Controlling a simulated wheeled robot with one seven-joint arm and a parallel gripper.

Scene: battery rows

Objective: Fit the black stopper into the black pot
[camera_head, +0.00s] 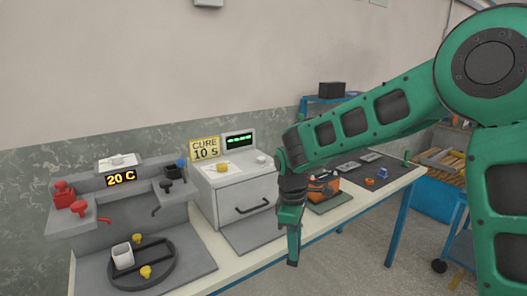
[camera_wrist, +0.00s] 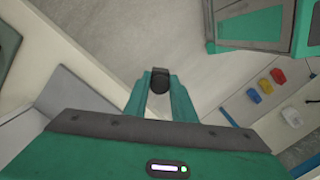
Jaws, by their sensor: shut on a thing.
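My gripper (camera_head: 292,262) points down in front of the bench in the head view. In the wrist view my gripper (camera_wrist: 160,84) is shut on a small dark, rounded piece, which looks like the black stopper (camera_wrist: 160,78), held between the fingertips.
The grey console (camera_head: 135,188) reads 20 C and has red parts (camera_head: 64,195) at left. A white cup (camera_head: 123,256) stands on a round dark plate with yellow knobs. A grey drawer unit (camera_head: 240,195) stands between console and gripper. Floor is clear below the gripper.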

